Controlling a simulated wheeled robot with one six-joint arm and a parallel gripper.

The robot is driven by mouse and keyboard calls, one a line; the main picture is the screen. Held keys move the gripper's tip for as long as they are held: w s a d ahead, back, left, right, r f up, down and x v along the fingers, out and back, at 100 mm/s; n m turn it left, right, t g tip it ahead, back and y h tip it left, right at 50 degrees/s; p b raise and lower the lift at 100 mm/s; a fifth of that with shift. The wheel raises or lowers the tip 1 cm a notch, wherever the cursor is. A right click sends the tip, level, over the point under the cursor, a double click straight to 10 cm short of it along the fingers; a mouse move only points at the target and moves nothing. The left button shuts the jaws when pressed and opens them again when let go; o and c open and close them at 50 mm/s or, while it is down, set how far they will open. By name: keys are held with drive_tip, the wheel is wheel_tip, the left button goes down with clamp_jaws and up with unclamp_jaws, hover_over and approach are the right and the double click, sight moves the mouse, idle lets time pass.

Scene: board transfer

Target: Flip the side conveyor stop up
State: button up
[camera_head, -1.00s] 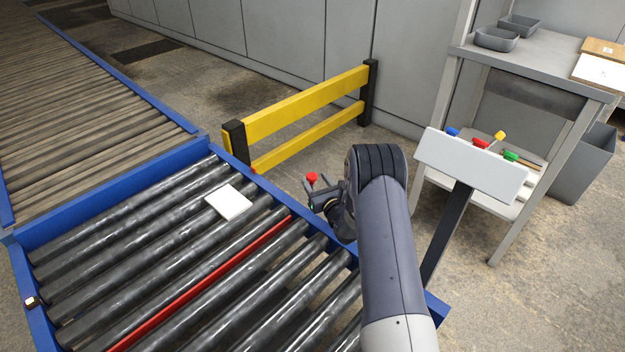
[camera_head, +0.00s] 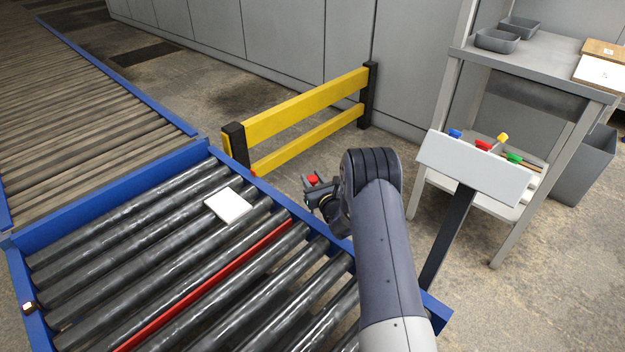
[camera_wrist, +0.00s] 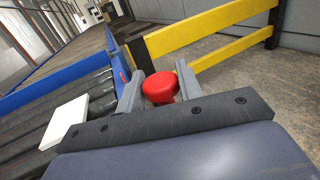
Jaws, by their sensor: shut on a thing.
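A red round knob (camera_wrist: 160,88) sits between the two fingers of my gripper (camera_wrist: 159,78) in the wrist view. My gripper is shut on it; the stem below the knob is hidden. In the head view the red knob (camera_head: 312,180) and my gripper (camera_head: 319,192) are beside the conveyor's right blue rail, partly behind my arm. A long red bar (camera_head: 212,286) lies across the conveyor between dark rollers, seemingly low among them. I cannot tell whether the bar is raised, or how the knob joins it.
A white board (camera_head: 229,205) lies flat on the rollers behind the red bar. A yellow barrier (camera_head: 305,107) stands beyond the conveyor. A grey panel (camera_head: 474,167) with coloured knobs stands at right, before a grey table (camera_head: 530,67). Floor between barrier and table is clear.

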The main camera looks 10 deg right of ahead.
clamp_jaws()
wheel_tip(320, 180, up, 5)
drive_tip(key=shift+r+p, duration=0.1)
drive_tip(key=shift+p, duration=0.75)
drive_tip(key=o, duration=0.5)
unclamp_jaws()
drive_tip(key=o, duration=0.3)
drive_tip(key=shift+s, duration=0.1)
drive_tip(key=p+v, duration=0.1)
drive_tip(key=v, duration=0.9)
drive_tip(key=shift+s+p, duration=0.25)
drive_tip(key=shift+p, duration=0.05)
drive_tip(key=shift+d, duration=0.15)
